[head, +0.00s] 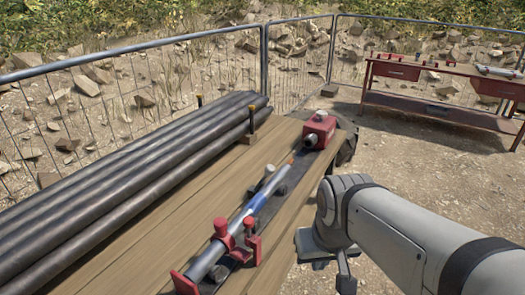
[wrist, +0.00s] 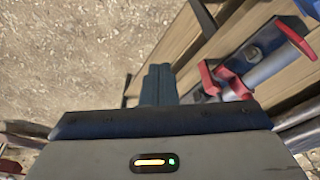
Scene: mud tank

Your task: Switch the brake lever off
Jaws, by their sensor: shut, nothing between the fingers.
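A long grey rod with a blue section (head: 256,203) lies along a dark rail on the wooden deck. Red clamp parts (head: 222,229) hold its near end, and a red lever-like piece (head: 251,242) stands beside them. It likely also shows as a red handle (wrist: 236,84) in the wrist view. I cannot tell for certain which piece is the brake lever. A red box (head: 319,130) sits at the rail's far end. My gripper (head: 343,279) hangs right of the deck, apart from the red parts. In the wrist view its fingers (wrist: 158,84) are together and empty, left of the red handle.
Several dark pipes (head: 130,150) lie along the left of the wooden deck (head: 160,250), kept by upright posts. A metal fence (head: 265,60) runs behind. A red workbench (head: 440,85) with small items stands at the back right. Bare ground lies between deck and bench.

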